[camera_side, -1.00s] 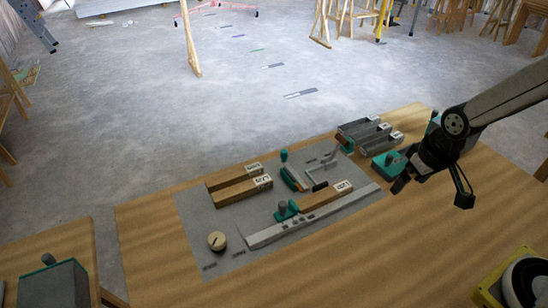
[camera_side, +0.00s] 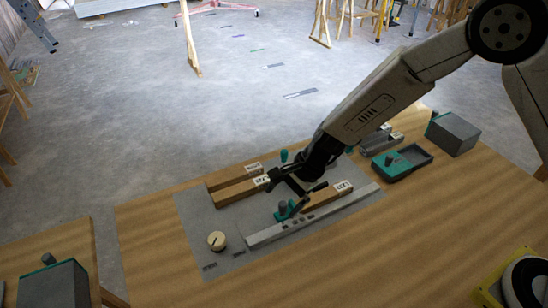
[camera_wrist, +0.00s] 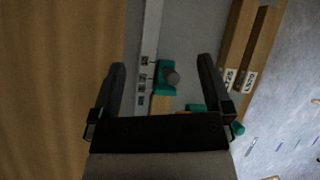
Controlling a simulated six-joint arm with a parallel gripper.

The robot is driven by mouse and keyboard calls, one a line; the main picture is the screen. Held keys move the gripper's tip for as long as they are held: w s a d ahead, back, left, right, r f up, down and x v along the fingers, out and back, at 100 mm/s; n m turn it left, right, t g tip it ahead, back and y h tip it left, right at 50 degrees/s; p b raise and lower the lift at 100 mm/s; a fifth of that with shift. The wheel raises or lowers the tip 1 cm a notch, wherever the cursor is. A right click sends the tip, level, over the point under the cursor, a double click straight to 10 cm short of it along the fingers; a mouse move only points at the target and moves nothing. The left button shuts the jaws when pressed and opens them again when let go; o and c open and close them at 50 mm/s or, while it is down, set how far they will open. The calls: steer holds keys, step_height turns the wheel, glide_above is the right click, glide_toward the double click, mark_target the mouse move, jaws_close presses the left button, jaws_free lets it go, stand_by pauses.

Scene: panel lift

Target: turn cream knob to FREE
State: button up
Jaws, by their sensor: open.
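The cream knob (camera_side: 217,240) is a round dial with a dark pointer line. It sits at the near left of the grey panel (camera_side: 190,215) in the side view, with small dark labels beside it that are too small to read. The wrist view does not show the knob. My gripper (camera_side: 285,192) is open and empty above the middle of the panel, to the right of and beyond the knob. In the wrist view my gripper (camera_wrist: 160,85) has its fingers wide apart, with a teal slider with a grey knob (camera_wrist: 171,77) in view between them.
A long grey rail (camera_side: 315,215) runs along the panel's near edge. A teal tray (camera_side: 402,162) and a grey box (camera_side: 453,133) lie to the right. The panel around the knob is clear.

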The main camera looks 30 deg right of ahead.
mark_target(218, 238)
steer(key=w+a+f+m+y, duration=0.1)
steer(key=a+f+m, duration=0.1)
steer(key=a, duration=0.1)
steer(key=w+a+f+m+y, duration=0.1)
steer(key=a+m, duration=0.1)
steer(key=a, duration=0.2)
steer(key=w+a+f+m, duration=0.1)
steer(key=a+f+m, duration=0.1)
steer(key=a, duration=0.1)
steer(key=shift+a+f+t+y, duration=0.3)
steer(key=shift+f+y, duration=0.05)
steer(key=shift+y, duration=0.05)
steer(key=shift+a+f, duration=0.1)
steer(key=shift+a, duration=0.05)
steer(key=shift+x, duration=3.7)
steer(key=c, duration=1.3)
steer(key=shift+o, duration=0.2)
steer(key=shift+w, duration=0.1)
